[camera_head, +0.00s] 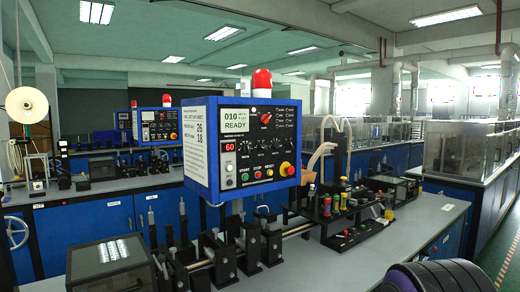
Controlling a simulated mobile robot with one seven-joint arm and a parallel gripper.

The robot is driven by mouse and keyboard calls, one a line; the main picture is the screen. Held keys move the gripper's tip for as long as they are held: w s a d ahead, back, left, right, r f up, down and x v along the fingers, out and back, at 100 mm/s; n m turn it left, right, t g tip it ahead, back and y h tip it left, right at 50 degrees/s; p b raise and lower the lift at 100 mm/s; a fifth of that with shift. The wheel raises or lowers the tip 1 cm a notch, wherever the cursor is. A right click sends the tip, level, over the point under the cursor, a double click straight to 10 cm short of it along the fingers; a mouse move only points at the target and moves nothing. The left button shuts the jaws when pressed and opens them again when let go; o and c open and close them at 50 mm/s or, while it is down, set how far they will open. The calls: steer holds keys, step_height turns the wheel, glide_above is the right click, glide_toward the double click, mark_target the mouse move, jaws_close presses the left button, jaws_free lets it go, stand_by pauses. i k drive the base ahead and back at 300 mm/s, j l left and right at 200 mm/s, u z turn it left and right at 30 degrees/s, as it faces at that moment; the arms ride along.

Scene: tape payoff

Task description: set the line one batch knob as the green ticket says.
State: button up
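A blue control box (213,188) stands over the near bench. Its dark front carries a display (236,119) reading 010 and READY. A red knob (265,118) and several small black knobs (262,147) are on the front; their labels and pointer positions are too small to read. A white printed sheet (195,135) with large figures, seemingly 25 and 18, is on the box's left side. A second, similar blue panel (158,125) stands farther back. I cannot make out a green ticket, nor which knob is line one batch. My gripper is not in view.
The near grey bench (425,225) holds black fixtures (250,248), a clear-lidded box (108,256) and several small coloured items. A red beacon (262,78) tops the control box. A dark rounded purple-banded object (440,276) is at the lower right. An aisle (495,240) runs along the right.

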mark_target(275, 146)
steer(key=i+l+u, duration=0.1)
steer(key=l, duration=0.2)
steer(key=i+l, duration=0.2)
steer(key=l, duration=0.15)
steer(key=i+l+u, duration=0.15)
steer(key=l, duration=0.15)
steer(key=i+l, duration=0.1)
steer(key=l, duration=0.25)
steer(key=i+l+u, duration=0.15)
steer(key=l, duration=0.15)
